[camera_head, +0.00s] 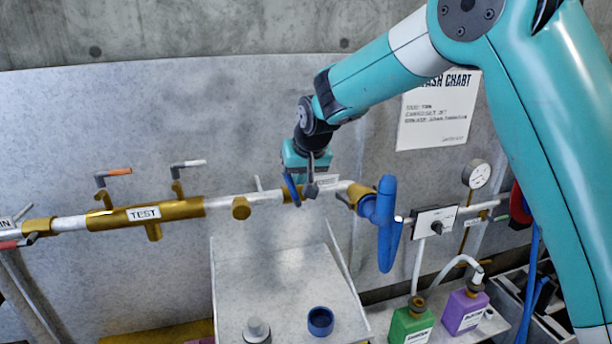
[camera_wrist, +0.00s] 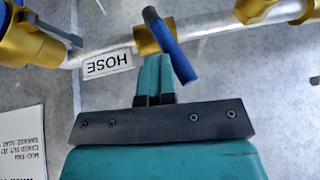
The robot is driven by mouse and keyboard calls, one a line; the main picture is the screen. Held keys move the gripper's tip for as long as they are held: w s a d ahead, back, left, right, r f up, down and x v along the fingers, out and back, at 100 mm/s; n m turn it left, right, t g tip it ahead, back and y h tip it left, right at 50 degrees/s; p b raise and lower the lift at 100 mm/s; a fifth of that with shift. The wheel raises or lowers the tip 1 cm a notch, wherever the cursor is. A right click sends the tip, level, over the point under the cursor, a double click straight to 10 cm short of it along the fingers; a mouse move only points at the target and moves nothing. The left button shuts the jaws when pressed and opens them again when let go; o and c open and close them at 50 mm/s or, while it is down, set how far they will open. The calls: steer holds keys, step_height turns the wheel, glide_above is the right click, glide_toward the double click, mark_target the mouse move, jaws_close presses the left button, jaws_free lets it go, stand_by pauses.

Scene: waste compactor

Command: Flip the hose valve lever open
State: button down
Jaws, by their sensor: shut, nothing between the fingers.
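The hose valve lever is blue. In the wrist view the lever (camera_wrist: 172,46) slants across a brass valve body (camera_wrist: 146,42) on a silver pipe, beside an upside-down HOSE label (camera_wrist: 108,65). In the head view the lever (camera_head: 291,190) hangs steeply tilted just below my gripper (camera_head: 308,184), which partly hides the valve. My gripper is shut and empty. In the wrist view its fingertips (camera_wrist: 155,62) are at the brass body, just left of the lever's lower part. I cannot tell whether they touch the lever.
A large blue handle (camera_head: 388,224) juts from the pipe to the right. A TEST-labelled brass section (camera_head: 146,213) with orange-tipped and white-tipped levers is at left. Below are a pale tray (camera_head: 276,268), a green bottle (camera_head: 411,325) and a purple bottle (camera_head: 464,311).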

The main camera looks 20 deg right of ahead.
steer(key=shift+a+f+n+h, duration=0.2)
steer(key=shift+a+n+h, duration=0.1)
steer(key=shift+a+h, duration=0.85)
steer(key=a+f+h+b, duration=0.1)
steer(key=a+f+b, duration=0.2)
steer(key=a+f, duration=0.2)
steer(key=shift+a+f, duration=0.3)
steer(key=shift+a, duration=0.15)
steer(key=shift+s+f, duration=0.1)
steer(key=shift+f, duration=0.2)
steer(key=s+a+r, duration=0.5)
steer(key=a+r, duration=0.3)
steer(key=shift+r+b, duration=0.2)
steer(key=shift+b, duration=0.15)
steer(key=shift+s, duration=0.1)
